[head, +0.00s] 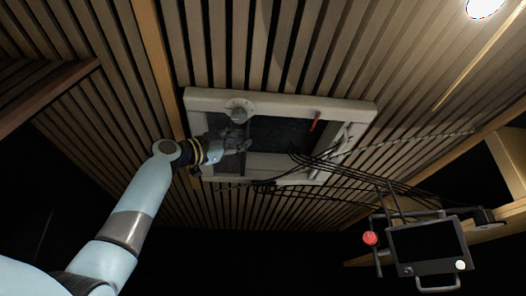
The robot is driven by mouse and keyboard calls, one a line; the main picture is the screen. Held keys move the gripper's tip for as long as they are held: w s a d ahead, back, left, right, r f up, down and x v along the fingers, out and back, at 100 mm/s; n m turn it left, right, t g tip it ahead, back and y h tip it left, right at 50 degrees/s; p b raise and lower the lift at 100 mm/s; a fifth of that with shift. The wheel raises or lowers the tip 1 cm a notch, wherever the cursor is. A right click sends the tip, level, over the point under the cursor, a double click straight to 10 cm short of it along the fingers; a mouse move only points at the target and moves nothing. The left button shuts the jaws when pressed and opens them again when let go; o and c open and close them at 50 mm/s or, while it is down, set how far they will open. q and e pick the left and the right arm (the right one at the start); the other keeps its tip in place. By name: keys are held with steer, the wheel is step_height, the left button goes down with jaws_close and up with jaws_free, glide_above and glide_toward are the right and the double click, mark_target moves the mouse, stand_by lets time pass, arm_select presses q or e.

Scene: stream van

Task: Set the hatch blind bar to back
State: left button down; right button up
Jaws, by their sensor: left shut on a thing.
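The roof hatch has a pale rectangular frame (345,105) set in the slatted ceiling. Dark blind material (280,134) shows inside it. The hatch blind bar (243,166) is a thin dark bar crossing the opening, left of its middle. My left gripper (239,146) reaches up from the left and is shut on the bar, partly covering it. The exact finger contact is dark and hard to make out. My right gripper is not in view.
A round grey knob (238,108) sits on the frame close above my left gripper. A red lever (315,121) is at the frame's right. Black cables (345,167) run below the hatch to the right. A monitor (428,243) with a red ball knob (370,238) hangs at lower right.

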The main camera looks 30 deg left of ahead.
arm_select(q)
steer(key=shift+s+a+f, duration=0.1)
steer(key=shift+s+a, duration=0.25)
steer(key=shift+a, duration=0.25)
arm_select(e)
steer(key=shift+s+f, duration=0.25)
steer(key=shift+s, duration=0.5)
arm_select(q)
steer(key=c, duration=1.4)
jaws_free()
steer(key=shift+v, duration=6)
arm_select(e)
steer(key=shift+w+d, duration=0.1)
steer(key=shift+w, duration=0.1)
